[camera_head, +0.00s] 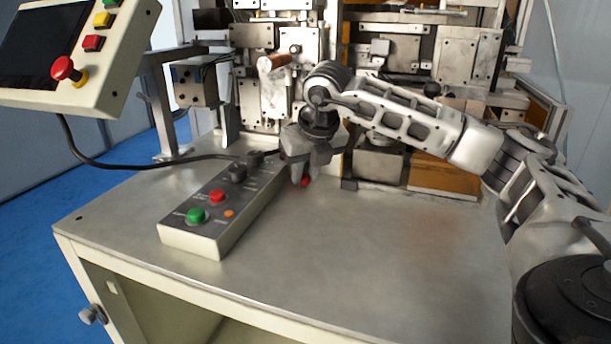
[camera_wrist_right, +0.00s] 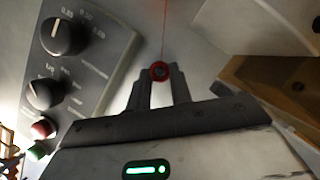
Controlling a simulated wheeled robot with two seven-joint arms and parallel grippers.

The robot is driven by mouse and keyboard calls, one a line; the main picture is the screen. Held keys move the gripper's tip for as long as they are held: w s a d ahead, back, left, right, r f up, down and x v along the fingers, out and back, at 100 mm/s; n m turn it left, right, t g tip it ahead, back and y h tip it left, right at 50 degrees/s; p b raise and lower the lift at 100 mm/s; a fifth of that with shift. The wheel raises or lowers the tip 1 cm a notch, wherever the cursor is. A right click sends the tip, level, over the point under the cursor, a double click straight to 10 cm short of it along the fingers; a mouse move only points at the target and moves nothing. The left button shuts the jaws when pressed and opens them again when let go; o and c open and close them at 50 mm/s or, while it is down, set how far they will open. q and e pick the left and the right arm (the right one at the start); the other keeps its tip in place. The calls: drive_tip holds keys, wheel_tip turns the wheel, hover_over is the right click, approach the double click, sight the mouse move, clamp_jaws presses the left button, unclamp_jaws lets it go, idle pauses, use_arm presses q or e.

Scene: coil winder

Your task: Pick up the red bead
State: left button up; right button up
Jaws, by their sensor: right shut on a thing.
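The red bead (camera_wrist_right: 159,71) shows in the right wrist view between the two fingertips of my right gripper (camera_wrist_right: 160,80). It looks like a small red ring with a dark centre. In the head view the red bead (camera_head: 305,182) is a small red spot at the fingertips of my right gripper (camera_head: 302,178), just above the metal table top. The right gripper is shut on the bead. A thin red line runs up from the bead in the wrist view. My left gripper is not in view.
A control box (camera_head: 212,222) with green and red buttons and dark knobs lies left of the right gripper. The coil winder machine (camera_head: 470,60) stands behind. A screen panel (camera_head: 115,70) hangs at upper left. The table top (camera_head: 350,260) in front is clear.

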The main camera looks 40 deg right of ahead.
wheel_tip(320, 180, up, 3)
drive_tip(key=shift+f, duration=0.2)
drive_tip(key=s+a+r+p, duration=0.1)
drive_tip(key=s+a+r, duration=0.8)
drive_tip(key=a, duration=0.1)
drive_tip(key=shift+a+r, duration=0.3)
drive_tip(key=shift+s, duration=0.1)
